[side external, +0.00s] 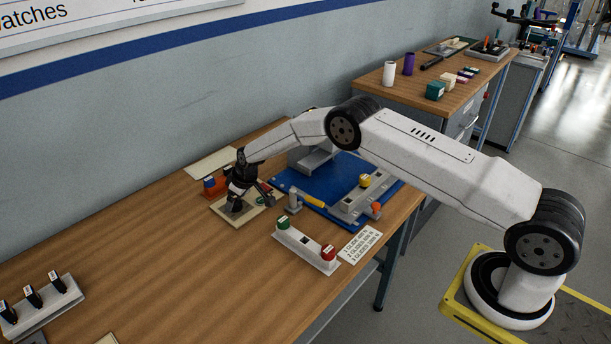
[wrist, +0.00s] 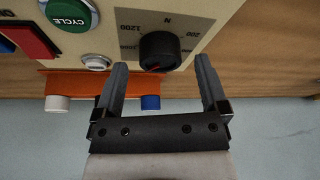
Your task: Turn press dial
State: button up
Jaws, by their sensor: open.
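The press dial (wrist: 160,52) is a round black knob with a red pointer mark. It sits on a grey scale plate printed with N, 200 and 1200, on a beige panel (wrist: 210,12). My gripper (wrist: 160,65) is open, with one finger on each side of the dial in the wrist view. The dial lies near the fingertips, with gaps to both fingers; I cannot tell how far above the panel the tips are. In the side external view my gripper is over the beige panel (side external: 252,212) and hides the dial.
A green CYCLE button (wrist: 68,14), a white button (wrist: 97,63) and a red part (wrist: 32,40) are beside the dial. An orange rack (wrist: 75,85) is near one finger. A blue mat (side external: 335,172) with a fixture and a two-button box (side external: 305,246) are nearby.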

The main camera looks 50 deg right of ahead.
jog(key=shift+w+f, duration=0.2)
jog(key=shift+f, duration=0.35)
jog(key=shift+c, duration=0.2)
grip_shut()
